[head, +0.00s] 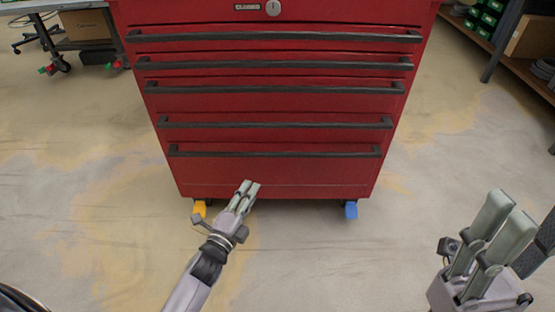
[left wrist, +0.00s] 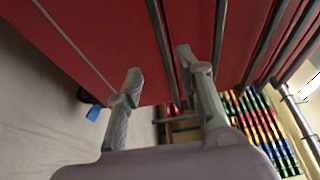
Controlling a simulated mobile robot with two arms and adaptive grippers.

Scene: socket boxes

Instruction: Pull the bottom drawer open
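The red tool cabinet (head: 275,174) stands ahead with its drawers closed. Its bottom drawer carries the lowest long black handle (head: 275,154). My left gripper (head: 250,188) is in front of the cabinet's lower part, a little below that handle in the head view and left of its middle. In the left wrist view my left gripper (left wrist: 159,67) is open, fingers apart and empty. A black handle (left wrist: 158,25) appears between the fingertips, closer to the right finger; the depth between them is unclear. My right gripper (head: 508,205) is at the lower right, far from the cabinet, holding nothing visible.
The cabinet stands on casters with a yellow piece (head: 200,208) and a blue piece (head: 351,210) at its bottom corners. Shelving (head: 480,38) is at the upper right, a wheeled cart at the upper left. The floor (head: 310,260) before the cabinet is clear.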

